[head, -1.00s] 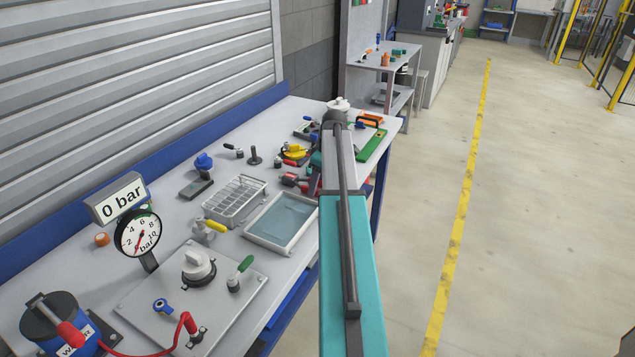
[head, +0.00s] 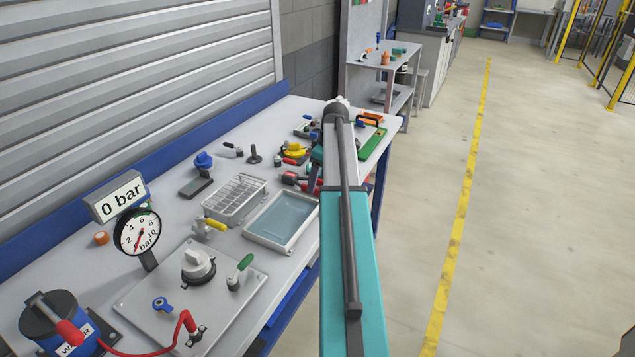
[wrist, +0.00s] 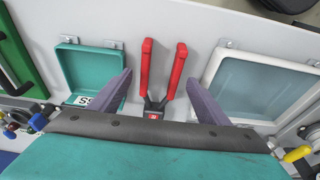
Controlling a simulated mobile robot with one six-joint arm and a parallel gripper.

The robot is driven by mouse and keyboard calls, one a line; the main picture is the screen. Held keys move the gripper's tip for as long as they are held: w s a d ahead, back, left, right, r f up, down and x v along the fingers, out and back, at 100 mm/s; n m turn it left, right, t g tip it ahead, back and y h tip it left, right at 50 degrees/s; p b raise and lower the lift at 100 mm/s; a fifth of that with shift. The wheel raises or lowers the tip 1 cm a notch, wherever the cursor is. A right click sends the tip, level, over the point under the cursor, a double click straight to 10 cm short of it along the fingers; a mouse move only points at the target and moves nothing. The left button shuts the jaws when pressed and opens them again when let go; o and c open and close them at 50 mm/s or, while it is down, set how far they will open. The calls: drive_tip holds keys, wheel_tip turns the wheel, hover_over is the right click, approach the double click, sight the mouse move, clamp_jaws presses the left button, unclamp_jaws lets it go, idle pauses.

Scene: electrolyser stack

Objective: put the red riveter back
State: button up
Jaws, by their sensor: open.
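In the wrist view the red riveter (wrist: 147,68) lies on the light bench, its two red handles spread apart and its dark body close to my wrist. My gripper (wrist: 160,77) is open, with one grey finger on each side of the riveter and nothing held. A gap shows between each finger and the handles. The riveter's head end is hidden under my wrist.
A teal tray (wrist: 67,54) with a label lies left of the riveter, and a white tray (wrist: 226,68) lies right. A green item (wrist: 12,55) is at far left. In the head view a wire rack (head: 235,199) and pressure gauge (head: 137,233) stand on the bench.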

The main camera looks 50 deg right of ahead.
drive_tip(key=b+v, duration=0.1)
drive_tip(key=v, duration=0.9)
drive_tip(key=shift+b, duration=0.35)
idle(0.5)
